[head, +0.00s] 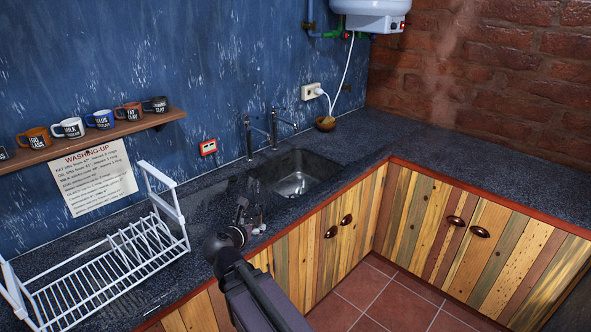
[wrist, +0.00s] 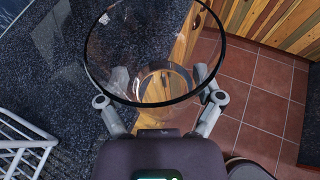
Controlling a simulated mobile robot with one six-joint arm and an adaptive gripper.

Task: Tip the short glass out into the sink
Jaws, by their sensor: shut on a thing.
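In the wrist view a clear short glass (wrist: 152,55) with a dark-looking round rim sits between the two fingers of my gripper (wrist: 160,82). The fingers are shut on its sides, and its mouth faces the wrist camera. I cannot tell whether anything is inside it. In the head view my gripper (head: 254,215) is over the front part of the dark counter, nearer than the sink (head: 297,178) and to its lower left. The glass is too faint to make out there. The sink is a square basin set into the counter and looks empty.
A white dish rack (head: 100,272) stands on the counter at the left and also shows in the wrist view (wrist: 22,145). Two taps (head: 262,132) rise behind the sink. A shelf of mugs (head: 95,135) hangs on the blue wall. A small brown pot (head: 325,123) stands behind the sink.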

